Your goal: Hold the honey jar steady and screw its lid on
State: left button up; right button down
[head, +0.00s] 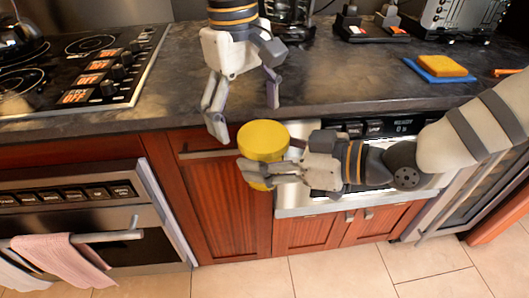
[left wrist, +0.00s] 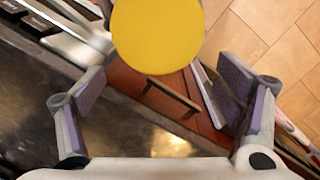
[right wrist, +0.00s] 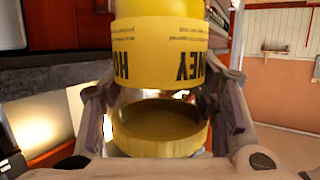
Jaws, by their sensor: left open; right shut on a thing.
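The honey jar (right wrist: 160,62), with a yellow label reading HONEY, stands roughly upright in my right gripper (head: 256,172), in front of the counter edge. Its round yellow lid (head: 263,138) is on top and also shows as a plain disc in the left wrist view (left wrist: 158,36). I cannot tell how firmly the lid sits. My right gripper is shut on the jar, with its fingers along the sides; they hide part of it in the head view. My left gripper (head: 244,118) is open and empty, pointing down, above and slightly left of the lid, apart from it.
The dark counter (head: 165,105) edge lies close behind the jar. The tiled floor is clear.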

aim_at(263, 135)
pick_arm(q)
jog(key=s+d+r, duration=0.1)
jog(key=r, duration=0.1)
jog(key=r+n, duration=0.1)
jog(key=r, duration=0.1)
jog(key=s+d+r+n, duration=0.1)
jog(key=r, duration=0.1)
jog(key=shift+s+d+r+y, duration=0.3)
jog(key=shift+r+y, duration=0.05)
jog(key=shift+y, duration=0.05)
jog(key=shift+f, duration=0.15)
notch_tip(263, 135, down, 8)
jog(key=shift+r, duration=0.1)
